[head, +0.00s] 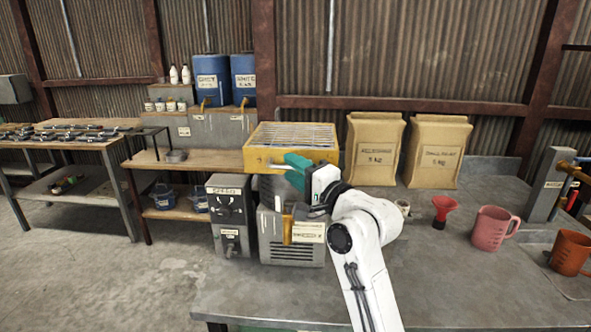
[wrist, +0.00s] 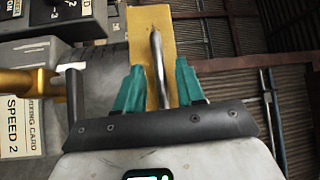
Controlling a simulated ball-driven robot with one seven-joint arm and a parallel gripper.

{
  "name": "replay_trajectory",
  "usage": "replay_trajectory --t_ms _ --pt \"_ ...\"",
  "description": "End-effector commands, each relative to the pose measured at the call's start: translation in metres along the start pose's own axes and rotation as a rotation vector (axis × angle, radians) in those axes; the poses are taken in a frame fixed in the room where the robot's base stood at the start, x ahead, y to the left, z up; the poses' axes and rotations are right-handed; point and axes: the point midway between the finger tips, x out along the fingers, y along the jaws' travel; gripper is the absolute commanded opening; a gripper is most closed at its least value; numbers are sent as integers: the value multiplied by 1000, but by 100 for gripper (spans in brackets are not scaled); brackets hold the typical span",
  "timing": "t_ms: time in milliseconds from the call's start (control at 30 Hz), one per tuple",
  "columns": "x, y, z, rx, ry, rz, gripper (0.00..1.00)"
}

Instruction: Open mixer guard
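The mixer (head: 292,250) is a grey machine on the bench in the head view. Over it sits a yellow-framed guard (head: 255,158) with a barred top that looks level and closed. My gripper (head: 293,168) is at the guard's front side, its teal fingers pointing left in the picture. In the wrist view my gripper (wrist: 158,85) has its fingers apart, with a thin metal rod (wrist: 157,60) between them and a yellow plate (wrist: 148,30) behind. Gaps show on both sides of the rod. My gripper hides part of the guard's front in the head view.
A grey control box (head: 230,215) stands left of the mixer. Paper sacks (head: 374,150) stand behind right; a red funnel (head: 444,211) and pink jug (head: 493,229) stand right. A yellow pipe (wrist: 25,82) is close by at left. The front bench is clear.

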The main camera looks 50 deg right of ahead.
Motion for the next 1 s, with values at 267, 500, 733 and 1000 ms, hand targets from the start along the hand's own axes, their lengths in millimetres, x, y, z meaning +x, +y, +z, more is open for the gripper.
replay_trajectory --t_ms 267,500,733,1000 --pt "0 0 0 0 0 0 28" --pt "0 0 0 0 0 0 6" --pt "0 0 0 0 0 1 0" --pt "0 0 0 0 0 1 0"
